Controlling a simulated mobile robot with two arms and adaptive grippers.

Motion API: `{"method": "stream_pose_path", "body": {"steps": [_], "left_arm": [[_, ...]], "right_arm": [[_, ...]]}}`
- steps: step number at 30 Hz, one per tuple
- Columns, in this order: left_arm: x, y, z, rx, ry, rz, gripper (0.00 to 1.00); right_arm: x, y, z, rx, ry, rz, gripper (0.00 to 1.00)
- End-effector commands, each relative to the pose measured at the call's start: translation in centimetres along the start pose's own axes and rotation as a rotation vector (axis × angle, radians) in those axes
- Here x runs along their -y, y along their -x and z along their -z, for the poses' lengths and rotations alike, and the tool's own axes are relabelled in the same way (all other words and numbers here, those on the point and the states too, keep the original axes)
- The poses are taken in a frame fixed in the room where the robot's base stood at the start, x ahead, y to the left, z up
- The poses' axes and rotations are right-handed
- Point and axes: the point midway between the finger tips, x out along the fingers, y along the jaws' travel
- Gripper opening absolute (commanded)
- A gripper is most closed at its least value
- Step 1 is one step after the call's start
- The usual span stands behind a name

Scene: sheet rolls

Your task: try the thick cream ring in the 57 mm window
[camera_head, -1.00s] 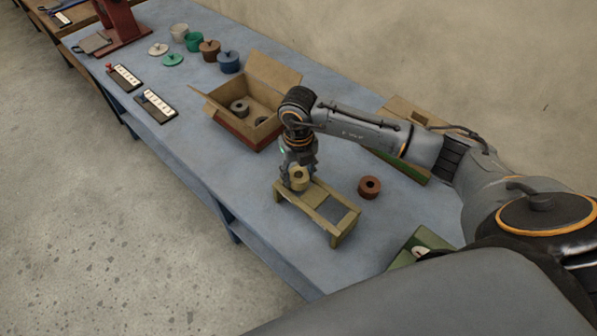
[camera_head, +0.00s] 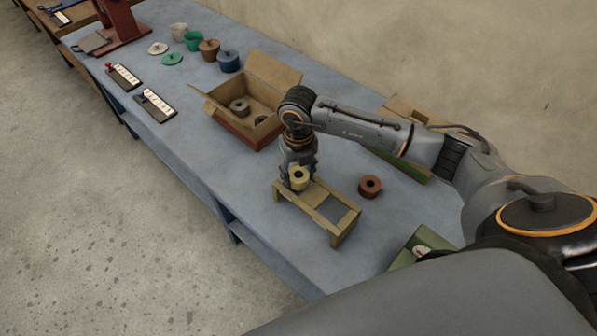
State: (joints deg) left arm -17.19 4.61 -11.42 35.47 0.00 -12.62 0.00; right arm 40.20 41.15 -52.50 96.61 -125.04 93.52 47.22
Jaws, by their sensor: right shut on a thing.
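The thick cream ring (camera_head: 299,179) is at the left end of the wooden gauge stand (camera_head: 325,220), a low frame with a window opening at its right part. My right gripper (camera_head: 297,176) is shut on the cream ring from above. The ring is at about the height of the stand's top; whether it touches the stand or sits in an opening I cannot tell. The gripper and ring hide that end of the stand. My left gripper is out of view.
A brown ring (camera_head: 370,187) lies right of the stand. An open cardboard box (camera_head: 232,122) with grey rolls stands behind left. A green tray (camera_head: 408,246) is at the front right. Lidded pots and counters stand farther left. The table between stand and front edge is clear.

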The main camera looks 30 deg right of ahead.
Motion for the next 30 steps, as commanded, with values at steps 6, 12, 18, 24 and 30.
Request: {"method": "stream_pose_path", "body": {"steps": [6, 12, 18, 24, 30], "left_arm": [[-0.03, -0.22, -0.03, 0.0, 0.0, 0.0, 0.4], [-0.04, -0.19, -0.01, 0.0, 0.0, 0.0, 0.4], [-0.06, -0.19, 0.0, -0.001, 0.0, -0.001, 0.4], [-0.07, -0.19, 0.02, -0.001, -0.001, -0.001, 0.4], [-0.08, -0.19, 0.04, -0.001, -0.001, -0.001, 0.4]], "right_arm": [[0.02, -0.06, -0.01, 0.0, 0.0, 0.0, 0.17], [0.01, -0.04, -0.01, 0.0, 0.0, 0.0, 0.17], [0.0, -0.04, -0.02, 0.0, 0.0, 0.0, 0.76], [0.0, -0.05, -0.01, 0.0, 0.0, 0.0, 0.76], [0.0, -0.08, 0.01, 0.0, 0.0, 0.0, 0.99]]}}
